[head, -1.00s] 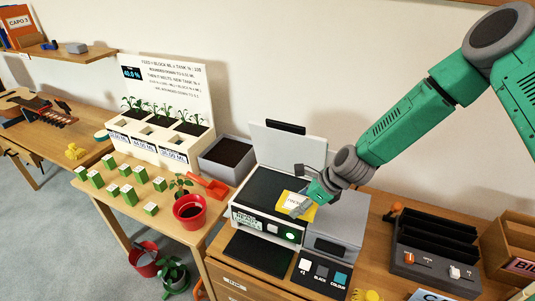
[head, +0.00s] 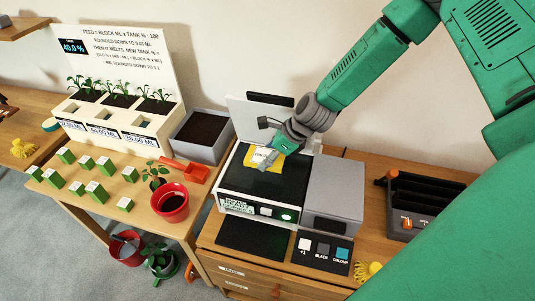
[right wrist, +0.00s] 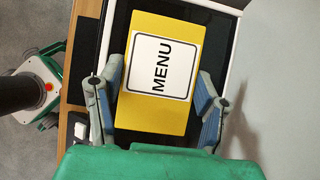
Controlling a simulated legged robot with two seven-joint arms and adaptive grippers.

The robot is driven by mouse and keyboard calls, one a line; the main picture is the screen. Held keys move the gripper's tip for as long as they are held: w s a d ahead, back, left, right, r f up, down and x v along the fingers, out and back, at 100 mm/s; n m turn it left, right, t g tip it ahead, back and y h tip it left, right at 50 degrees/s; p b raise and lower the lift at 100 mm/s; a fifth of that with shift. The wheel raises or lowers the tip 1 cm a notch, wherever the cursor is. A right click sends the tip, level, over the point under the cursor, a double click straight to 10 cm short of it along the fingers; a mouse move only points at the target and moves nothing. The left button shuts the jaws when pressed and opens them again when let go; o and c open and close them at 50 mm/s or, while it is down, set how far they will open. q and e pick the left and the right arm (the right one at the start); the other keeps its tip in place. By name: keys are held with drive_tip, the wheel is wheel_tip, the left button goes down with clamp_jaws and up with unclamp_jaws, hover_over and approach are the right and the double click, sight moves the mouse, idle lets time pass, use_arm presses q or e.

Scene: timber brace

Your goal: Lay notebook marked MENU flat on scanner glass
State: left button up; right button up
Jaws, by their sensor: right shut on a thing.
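The yellow notebook (head: 262,158) with a white MENU label is over the back part of the dark scanner glass (head: 262,186). In the right wrist view the notebook (right wrist: 190,117) lies square to the camera with MENU readable sideways, dark glass around it. My right gripper (head: 268,156) is shut on the notebook, with one finger at each side edge in the wrist view (right wrist: 158,100). The notebook looks roughly parallel to the glass; I cannot tell whether it touches. The scanner lid (head: 248,114) stands open behind. My left gripper is not in view.
A grey box unit (head: 332,187) adjoins the scanner's right side. A panel with +1, BLACK and COLOUR buttons (head: 322,250) and a black mat (head: 254,234) lie in front. A red pot (head: 170,203) and a soil bin (head: 202,133) stand to the left.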

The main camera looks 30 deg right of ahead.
drive_tip(key=b, duration=0.4)
hover_over(262, 178)
drive_tip(key=s, duration=0.1)
drive_tip(key=f, duration=0.5)
drive_tip(key=shift+d, duration=0.35)
drive_tip(key=shift+d+f+b, duration=0.1)
drive_tip(key=shift+f+b, duration=0.3)
drive_tip(key=shift+f, duration=0.25)
drive_tip(key=shift+d+f, duration=0.2)
drive_tip(key=shift+d, duration=0.05)
drive_tip(key=shift+a, duration=0.2)
drive_tip(key=shift+b, duration=0.3)
drive_tip(key=shift+d+f, duration=0.1)
drive_tip(key=shift+f, duration=0.35)
drive_tip(key=o, duration=1.2)
drive_tip(key=shift+o, duration=0.2)
